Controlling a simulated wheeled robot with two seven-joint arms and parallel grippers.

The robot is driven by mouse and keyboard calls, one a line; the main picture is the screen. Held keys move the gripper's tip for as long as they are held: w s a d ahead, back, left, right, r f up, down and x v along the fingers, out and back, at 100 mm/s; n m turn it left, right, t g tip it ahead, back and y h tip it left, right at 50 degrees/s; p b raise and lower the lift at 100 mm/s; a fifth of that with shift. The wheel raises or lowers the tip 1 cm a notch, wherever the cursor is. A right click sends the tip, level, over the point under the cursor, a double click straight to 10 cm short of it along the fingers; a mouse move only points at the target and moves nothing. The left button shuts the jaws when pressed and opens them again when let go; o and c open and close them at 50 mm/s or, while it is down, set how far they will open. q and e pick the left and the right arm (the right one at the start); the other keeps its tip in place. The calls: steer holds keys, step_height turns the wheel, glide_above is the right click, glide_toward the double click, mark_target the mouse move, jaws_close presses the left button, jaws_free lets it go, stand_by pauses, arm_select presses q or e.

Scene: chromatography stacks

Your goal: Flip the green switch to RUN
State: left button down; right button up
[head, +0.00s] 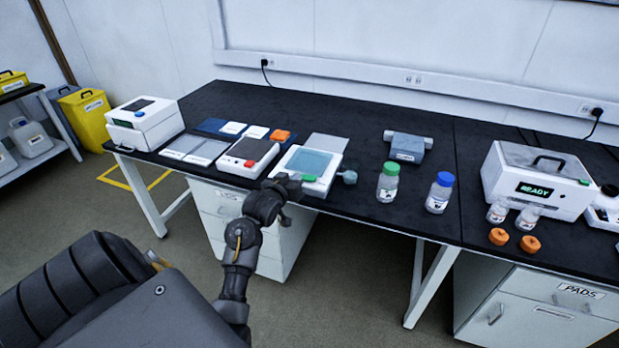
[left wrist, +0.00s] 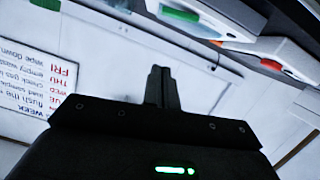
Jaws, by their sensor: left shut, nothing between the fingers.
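The green switch (head: 309,178) sits on the front of a white device with a pale teal screen (head: 306,161), at the front edge of the black bench. In the left wrist view the green switch (left wrist: 180,13) shows near the top edge. Its lettering is too small to read. My left gripper (head: 290,186) is just left of the switch and in front of the bench edge in the head view. Its fingers (left wrist: 161,84) are together and hold nothing; they look apart from the switch. My right gripper is in neither view.
A device with a red switch (head: 249,163) stands to the left; its red part (left wrist: 271,65) also shows in the wrist view. A green-capped bottle (head: 387,184) and a blue-capped bottle (head: 439,194) stand to the right. A machine reading READY (head: 535,190) is farther right.

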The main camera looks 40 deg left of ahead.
arm_select(q)
glide_above(307, 178)
steer(key=s+d, duration=0.2)
step_height(307, 178, down, 2)
steer(key=f, duration=0.1)
steer(key=f+p, duration=0.1)
steer(key=f, duration=0.1)
steer(key=shift+w+f, duration=0.1)
steer(key=shift+w, duration=0.25)
steer(key=shift+d+f, duration=0.15)
steer(key=shift+f, duration=0.4)
